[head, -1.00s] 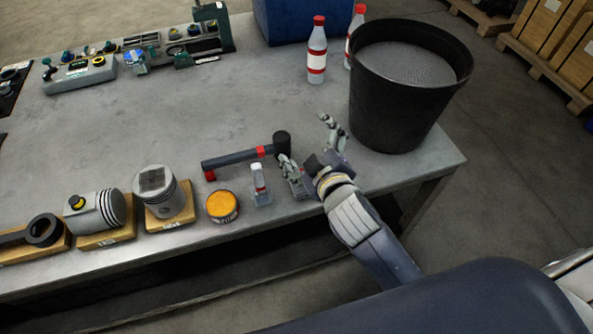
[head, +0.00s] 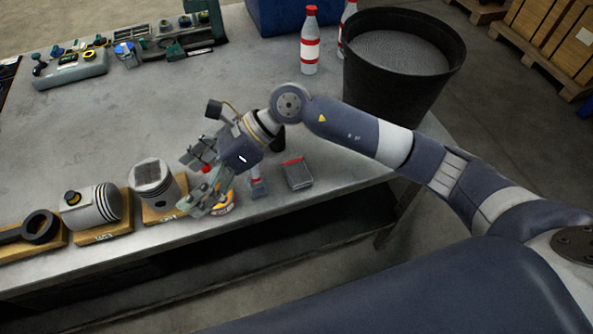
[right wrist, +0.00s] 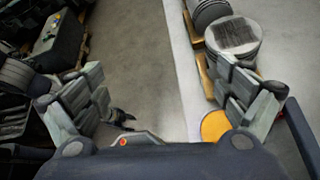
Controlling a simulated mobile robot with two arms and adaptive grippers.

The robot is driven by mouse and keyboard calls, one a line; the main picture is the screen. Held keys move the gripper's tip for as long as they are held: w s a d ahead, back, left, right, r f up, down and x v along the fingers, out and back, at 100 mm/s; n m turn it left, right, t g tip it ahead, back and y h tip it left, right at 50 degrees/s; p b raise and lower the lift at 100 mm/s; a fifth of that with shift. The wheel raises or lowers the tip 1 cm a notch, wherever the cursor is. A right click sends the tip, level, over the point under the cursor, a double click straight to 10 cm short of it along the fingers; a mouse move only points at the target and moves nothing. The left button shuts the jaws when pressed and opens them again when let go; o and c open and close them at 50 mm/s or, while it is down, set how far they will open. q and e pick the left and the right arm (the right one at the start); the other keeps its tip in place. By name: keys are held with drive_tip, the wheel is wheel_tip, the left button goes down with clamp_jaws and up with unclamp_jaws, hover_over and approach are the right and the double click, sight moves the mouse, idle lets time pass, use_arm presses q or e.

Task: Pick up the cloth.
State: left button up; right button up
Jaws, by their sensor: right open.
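I cannot pick out a cloth with certainty. A flat grey piece with a red stripe (head: 299,175) lies near the table's front edge in the head view and may be a folded cloth. My right gripper (head: 188,184) is open and empty, to the left of that piece, above the front of the table by the piston and the orange tin (head: 226,205). In the right wrist view the two fingers of the right gripper (right wrist: 160,100) are wide apart, with bare floor and table edge between them. My left gripper is in neither view.
A small bottle (head: 258,187) stands beside the tin. A black bucket (head: 385,95) and a red-capped bottle (head: 310,45) stand at the right. The table's middle is clear.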

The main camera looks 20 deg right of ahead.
drive_tip(key=w+d+f+n+h, duration=0.2)
drive_tip(key=w+d+f+h, duration=0.3)
drive_tip(key=d, duration=0.4)
drive_tip(key=t+h+p, duration=0.1)
drive_tip(key=h+p, duration=0.1)
drive_tip(key=h, duration=0.5)
hover_over(297, 170)
drive_tip(key=f, duration=0.6)
drive_tip(key=shift+w, duration=0.3)
drive_tip(key=f+p, duration=0.2)
drive_tip(key=f, duration=0.1)
drive_tip(key=f+p, duration=0.1)
drive_tip(key=shift+s+f, duration=0.25)
drive_tip(key=shift+s, duration=0.05)
drive_tip(key=shift+w+f, duration=0.1)
drive_tip(key=shift+f, duration=0.35)
drive_tip(key=c, duration=1.2)
